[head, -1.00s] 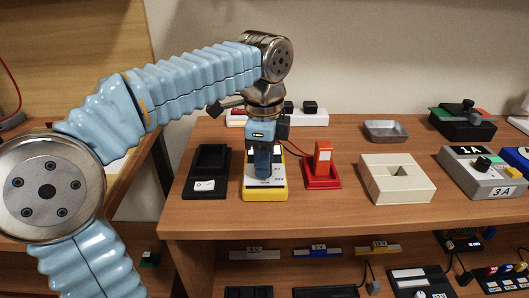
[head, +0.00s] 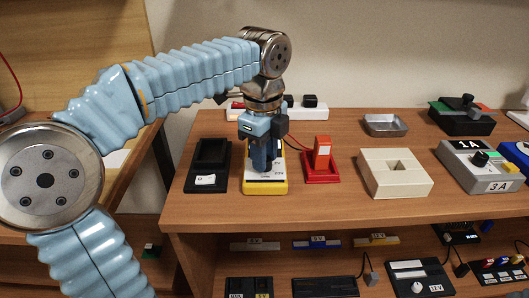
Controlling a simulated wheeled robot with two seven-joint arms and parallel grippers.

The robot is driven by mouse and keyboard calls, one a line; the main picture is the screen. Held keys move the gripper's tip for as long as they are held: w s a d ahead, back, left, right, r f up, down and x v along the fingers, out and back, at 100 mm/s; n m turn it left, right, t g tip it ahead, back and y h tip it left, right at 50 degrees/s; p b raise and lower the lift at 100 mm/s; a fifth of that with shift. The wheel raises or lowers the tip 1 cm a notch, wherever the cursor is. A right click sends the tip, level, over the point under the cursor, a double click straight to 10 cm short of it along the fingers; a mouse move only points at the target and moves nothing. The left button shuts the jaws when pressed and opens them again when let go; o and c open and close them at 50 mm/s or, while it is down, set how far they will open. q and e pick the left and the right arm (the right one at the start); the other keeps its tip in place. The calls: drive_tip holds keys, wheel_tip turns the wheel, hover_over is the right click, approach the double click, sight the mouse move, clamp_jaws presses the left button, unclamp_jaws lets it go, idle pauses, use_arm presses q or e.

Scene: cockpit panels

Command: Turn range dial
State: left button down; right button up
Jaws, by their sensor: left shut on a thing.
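The yellow and white meter (head: 266,188) stands on the wooden desk, left of centre in the head view. My left gripper (head: 263,165) points straight down onto its face. It is shut on the range dial, which the fingers and gripper body hide. The dial's pointer and most of the scale marks cannot be read. My right gripper is not in view.
A black cradle (head: 208,165) stands close on the left and a red stand (head: 322,164) close on the right. A cream block (head: 395,174), a metal tray (head: 385,125) and a grey box (head: 478,166) are farther right. A white strip (head: 306,107) lies behind.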

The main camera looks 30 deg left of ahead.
use_arm(q)
drive_tip(key=c, duration=0.8)
unclamp_jaws()
drive_tip(key=r, duration=1.3)
drive_tip(key=shift+s+r, duration=0.25)
drive_tip(key=shift+r, duration=0.15)
